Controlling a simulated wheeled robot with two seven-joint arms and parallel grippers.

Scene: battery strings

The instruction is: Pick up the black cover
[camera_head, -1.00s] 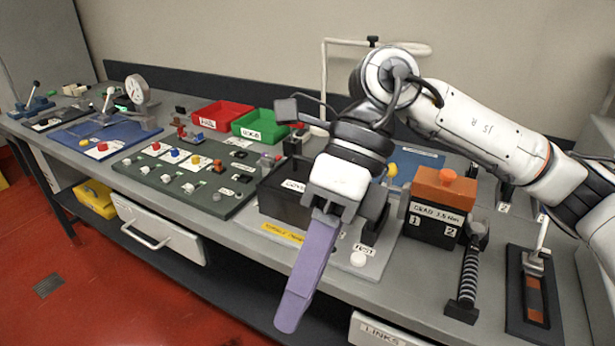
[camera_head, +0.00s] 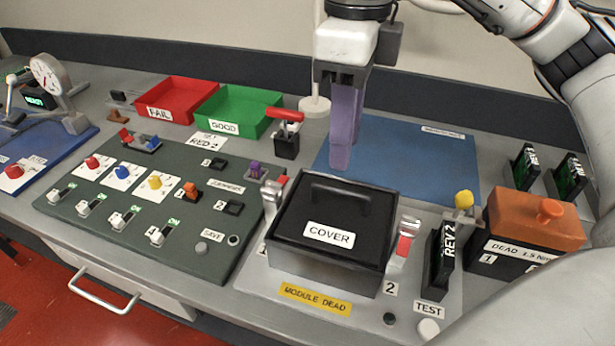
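The black cover (camera_head: 350,213) lies flat on a black box-shaped module, with a raised bar handle (camera_head: 342,193) on top and a white COVER label at its front. My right gripper (camera_head: 341,163) comes down from the top of the head view with long purple fingers. Its tips point down just behind the cover's back edge in the picture, apart from the handle. The fingers overlap in this view, so any gap between them is hidden. Nothing shows in its grasp. My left gripper is not in view.
Clamps with red parts stand left (camera_head: 272,195) and right (camera_head: 404,242) of the cover. A red-handled tool (camera_head: 286,140) stands behind left. Red (camera_head: 180,98) and green (camera_head: 236,110) bins are at the back. A blue mat (camera_head: 420,165) has free room. An orange-topped box (camera_head: 535,217) stands right.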

